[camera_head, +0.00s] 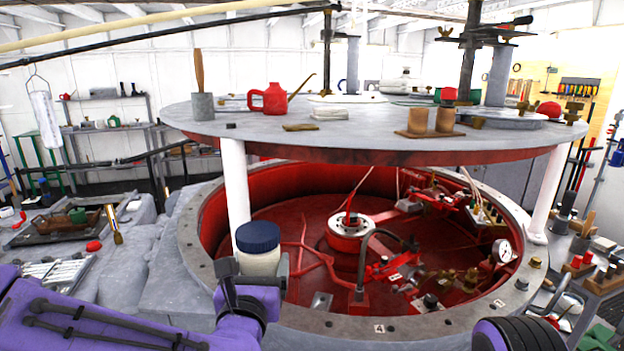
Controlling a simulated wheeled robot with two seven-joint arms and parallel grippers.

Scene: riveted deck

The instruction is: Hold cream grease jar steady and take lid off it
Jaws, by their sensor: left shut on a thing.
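The cream grease jar (258,263) is upright at the lower middle of the view, with its dark blue lid (257,236) seated on top. My left gripper (257,284), on the purple arm from the left, is shut on the jar's body from below the lid. The gripper hides the jar's lower part. The jar appears held in front of the rim of the big red round housing. My right gripper is not in view.
The round housing (190,240) with a riveted rim fills the middle, with red fittings inside. A round grey table top (370,125) on white posts (235,185) stands above it. A red jug (270,99) and two brown cups stand on it. Tool benches flank both sides.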

